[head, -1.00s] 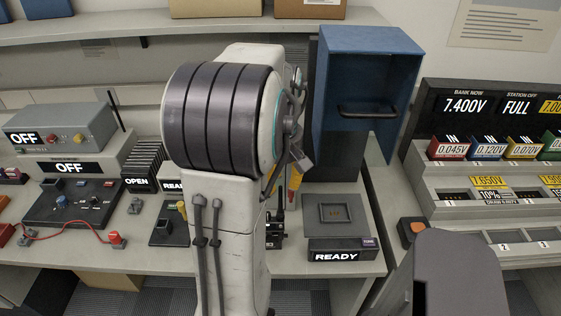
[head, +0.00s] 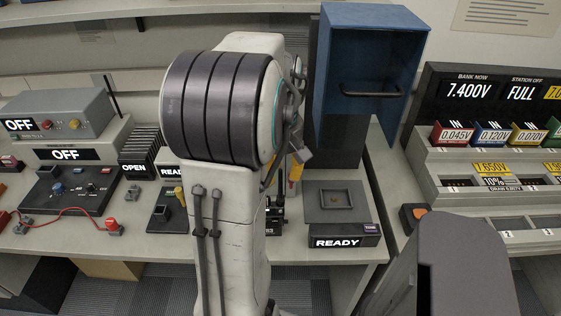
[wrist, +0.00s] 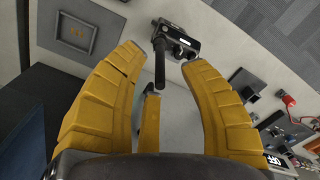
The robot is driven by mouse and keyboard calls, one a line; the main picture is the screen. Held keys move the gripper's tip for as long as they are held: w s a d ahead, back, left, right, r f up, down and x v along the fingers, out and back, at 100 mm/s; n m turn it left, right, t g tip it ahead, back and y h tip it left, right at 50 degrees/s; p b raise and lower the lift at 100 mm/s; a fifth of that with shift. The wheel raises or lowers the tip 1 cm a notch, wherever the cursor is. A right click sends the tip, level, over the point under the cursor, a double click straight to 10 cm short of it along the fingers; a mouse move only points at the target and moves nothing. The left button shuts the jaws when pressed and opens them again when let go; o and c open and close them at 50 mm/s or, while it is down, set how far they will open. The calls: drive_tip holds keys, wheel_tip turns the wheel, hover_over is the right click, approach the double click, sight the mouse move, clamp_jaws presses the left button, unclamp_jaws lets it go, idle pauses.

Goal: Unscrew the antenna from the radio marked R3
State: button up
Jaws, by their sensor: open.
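A black hand-held radio (wrist: 181,43) with a thick black antenna (wrist: 159,65) shows at the top centre of the wrist view. My gripper (wrist: 162,72) has yellow fingers spread wide; the antenna lies between the fingertips in the picture, with no finger seen touching it. In the head view the radio (head: 275,217) stands on the bench, partly hidden behind my arm. One yellow finger of my gripper (head: 295,172) shows just above and right of it. The small pale label at the radio's foot is too small to read surely.
A dark square tray (head: 334,199) with a READY sign stands right of the radio. A blue open box (head: 335,60) with a black handle rises behind it. Left are a black panel with a red cable (head: 75,210) and OFF boxes. A battery bank (head: 480,155) is far right.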

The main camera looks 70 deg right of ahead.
sight(281, 196)
drive_tip(key=shift+f, duration=2.8)
drive_tip(key=shift+c, duration=0.2)
clamp_jaws()
